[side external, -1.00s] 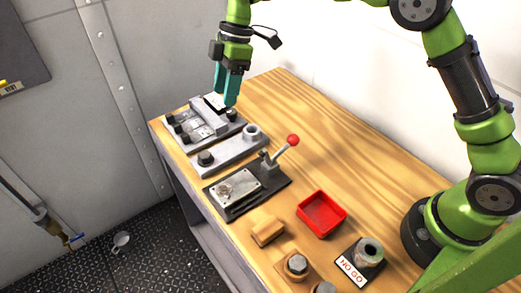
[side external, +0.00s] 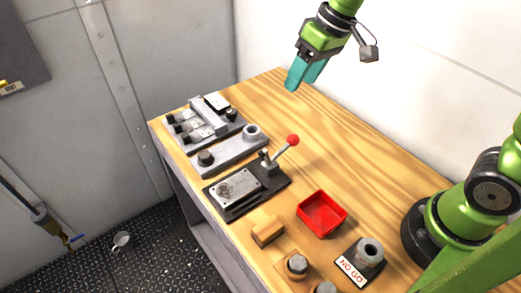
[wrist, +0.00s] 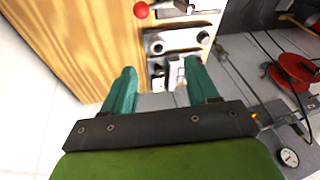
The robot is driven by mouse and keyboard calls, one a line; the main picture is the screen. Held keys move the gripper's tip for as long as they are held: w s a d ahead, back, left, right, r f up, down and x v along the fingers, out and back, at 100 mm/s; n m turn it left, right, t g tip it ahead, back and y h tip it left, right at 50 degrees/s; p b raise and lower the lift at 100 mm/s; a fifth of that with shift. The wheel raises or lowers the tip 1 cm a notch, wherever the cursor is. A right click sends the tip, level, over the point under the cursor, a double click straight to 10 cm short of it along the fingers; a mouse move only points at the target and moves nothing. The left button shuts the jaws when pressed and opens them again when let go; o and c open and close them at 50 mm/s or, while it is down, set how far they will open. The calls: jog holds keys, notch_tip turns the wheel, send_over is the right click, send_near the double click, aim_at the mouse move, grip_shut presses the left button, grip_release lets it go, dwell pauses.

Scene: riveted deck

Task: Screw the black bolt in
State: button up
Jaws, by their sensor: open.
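My gripper (side external: 298,84) is open and empty, high above the back of the bench, right of the fixtures. Its teal fingers also show spread apart in the wrist view (wrist: 160,68). A grey clamp fixture (side external: 205,120) sits at the bench's far left end, with several black knob-like heads along its left side. A black bolt-like head (side external: 231,115) stands at its right end. A grey bar (side external: 226,151) beside it has another black round head (side external: 205,158) at its front end and a grey ring (side external: 251,131) at its back end. I cannot tell which black head is the task's bolt.
A black plate with a red-knobbed lever (side external: 292,140) stands right of the bar. A red tray (side external: 322,213), a wooden block (side external: 267,231), a metal bolt (side external: 297,265) and a NO GO gauge block (side external: 362,262) are nearer. The back middle of the bench is clear.

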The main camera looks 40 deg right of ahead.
jog(key=shift+s+d+r+m+t, duration=0.1)
jog(key=shift+s+d+m+t, duration=0.05)
jog(key=shift+s+d+m, duration=0.3)
jog(key=shift+s+d+r+m+t, duration=0.1)
jog(key=shift+s+d+m, duration=0.1)
jog(key=shift+s, duration=0.35)
jog(key=shift+s+d+m+t, duration=0.15)
jog(key=shift+s+d+m, duration=0.15)
jog(key=shift+s, duration=0.2)
jog(key=n+g+y, duration=0.1)
jog(key=n+g, duration=0.4)
jog(key=n, duration=1.2)
send_near(205, 154)
jog(key=w+d+v, duration=0.1)
jog(key=v, duration=0.5)
jog(key=r+n, duration=0.2)
jog(key=n, duration=0.4)
jog(key=shift+g, duration=0.3)
jog(key=x, duration=1.6)
jog(key=shift+a+f, duration=0.25)
jog(key=shift+c, duration=0.2)
